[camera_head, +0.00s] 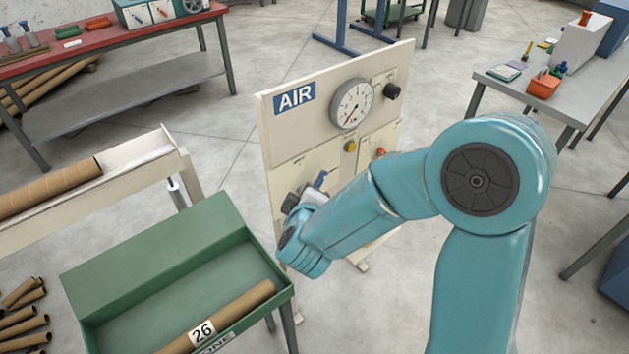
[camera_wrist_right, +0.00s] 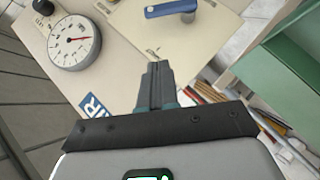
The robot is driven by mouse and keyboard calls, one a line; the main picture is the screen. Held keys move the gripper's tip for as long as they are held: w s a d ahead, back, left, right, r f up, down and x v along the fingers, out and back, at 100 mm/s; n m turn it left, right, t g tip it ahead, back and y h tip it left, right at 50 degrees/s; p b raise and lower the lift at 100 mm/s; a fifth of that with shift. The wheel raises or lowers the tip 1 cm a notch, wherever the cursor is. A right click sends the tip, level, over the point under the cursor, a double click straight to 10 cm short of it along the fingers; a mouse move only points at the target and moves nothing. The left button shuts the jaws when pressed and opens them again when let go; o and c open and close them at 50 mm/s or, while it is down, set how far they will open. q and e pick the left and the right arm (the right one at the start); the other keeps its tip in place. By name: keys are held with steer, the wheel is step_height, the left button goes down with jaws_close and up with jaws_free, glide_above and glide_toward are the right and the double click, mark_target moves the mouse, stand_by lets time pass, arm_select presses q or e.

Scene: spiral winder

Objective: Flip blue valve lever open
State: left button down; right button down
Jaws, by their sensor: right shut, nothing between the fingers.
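The blue valve lever (camera_head: 321,180) is on the lower left part of the white AIR panel (camera_head: 268,120), its handle pointing up in the head view. In the right wrist view the lever (camera_wrist_right: 171,9) lies across the top edge, beyond the fingertips and apart from them. My right gripper (camera_wrist_right: 155,68) is shut and empty, in front of the panel. In the head view my right arm reaches to just beside the lever and hides part of the panel. My left gripper is in neither view.
The panel also holds a pressure gauge (camera_head: 351,103), a black knob (camera_head: 392,91), a yellow button (camera_head: 350,146) and an orange-red control (camera_head: 381,153). A green tray (camera_head: 150,240) with a cardboard tube (camera_head: 235,312) stands left of my right arm, near the panel.

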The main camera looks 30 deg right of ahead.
mark_target(318, 182)
steer(key=x, duration=0.4)
steer(key=s+d+x, duration=0.1)
steer(key=x, duration=0.3)
steer(key=f+p+x, duration=0.1)
steer(key=x, duration=0.4)
steer(key=shift+s+d, duration=0.35)
steer(key=shift+s, duration=0.1)
